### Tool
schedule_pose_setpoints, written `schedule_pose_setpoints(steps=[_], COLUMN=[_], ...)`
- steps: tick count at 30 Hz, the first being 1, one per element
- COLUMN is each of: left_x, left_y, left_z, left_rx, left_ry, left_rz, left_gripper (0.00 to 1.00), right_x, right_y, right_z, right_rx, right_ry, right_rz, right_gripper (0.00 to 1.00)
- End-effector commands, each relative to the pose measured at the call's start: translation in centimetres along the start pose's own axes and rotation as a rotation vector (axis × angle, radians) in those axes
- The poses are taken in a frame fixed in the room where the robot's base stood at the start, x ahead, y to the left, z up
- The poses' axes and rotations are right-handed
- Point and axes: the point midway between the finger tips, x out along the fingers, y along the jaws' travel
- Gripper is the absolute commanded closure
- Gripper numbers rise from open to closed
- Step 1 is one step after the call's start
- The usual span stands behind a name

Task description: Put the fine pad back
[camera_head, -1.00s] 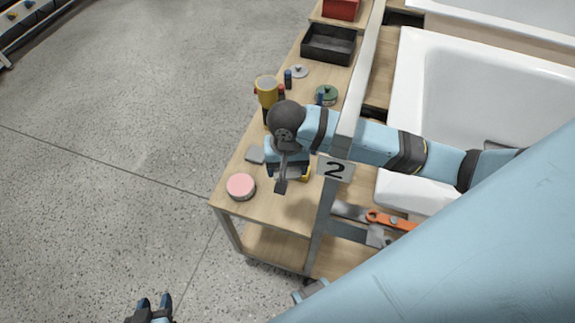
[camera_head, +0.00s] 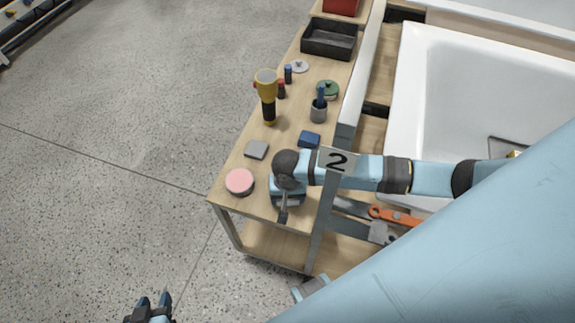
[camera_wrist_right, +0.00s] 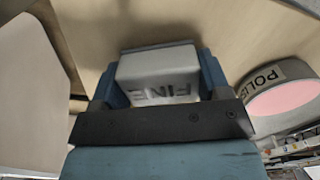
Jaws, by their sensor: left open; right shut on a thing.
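The fine pad (camera_wrist_right: 160,75) is a pale grey block marked "FINE", seen in the right wrist view. My right gripper (camera_wrist_right: 160,85) is shut on it, with a blue finger on each side. In the head view my right gripper (camera_head: 286,203) is over the near end of the wooden cart top (camera_head: 222,195), right of a pink-topped tin. The pad is mostly hidden there by the hand. I cannot tell whether the pad touches the wood. My left gripper (camera_head: 153,306) is open and empty over the floor at the bottom left.
The pink-topped tin (camera_head: 239,182), a grey block (camera_head: 256,149) and a blue block (camera_head: 308,139) lie close by. A post plate marked "2" (camera_head: 337,160) is beside my right arm.

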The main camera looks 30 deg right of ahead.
Motion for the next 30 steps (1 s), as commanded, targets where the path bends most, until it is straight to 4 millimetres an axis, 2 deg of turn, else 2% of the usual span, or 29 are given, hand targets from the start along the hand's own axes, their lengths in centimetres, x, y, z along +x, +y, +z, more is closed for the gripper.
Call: schedule_pose_setpoints(steps=[11, 12, 15, 25, 30], left_x=[-0.2, -0.1, -0.1, 0.2, -0.2], left_y=[0.0, 0.0, 0.0, 0.0, 0.0], left_z=[-0.6, -0.6, -0.5, 0.1, -0.5], left_rx=[-0.002, -0.002, -0.002, -0.003, -0.001], left_ry=[0.010, 0.011, 0.011, 0.003, 0.004], left_rz=[0.000, 0.000, 0.000, -0.001, -0.001], left_gripper=[0.57, 0.57, 0.57, 0.57, 0.57], right_x=[0.5, 0.6, 0.6, 0.2, -2.3], right_y=[0.0, 0.0, 0.0, 0.0, -0.1], right_z=[0.0, 0.0, 0.0, -0.1, -0.1], right_rx=[0.000, 0.000, 0.000, -0.001, -0.001], right_ry=[0.000, 0.000, 0.000, 0.002, 0.002], right_rz=[0.000, 0.000, 0.000, -0.001, -0.003], right_gripper=[0.56, 0.26, 0.05, 0.05, 0.05])
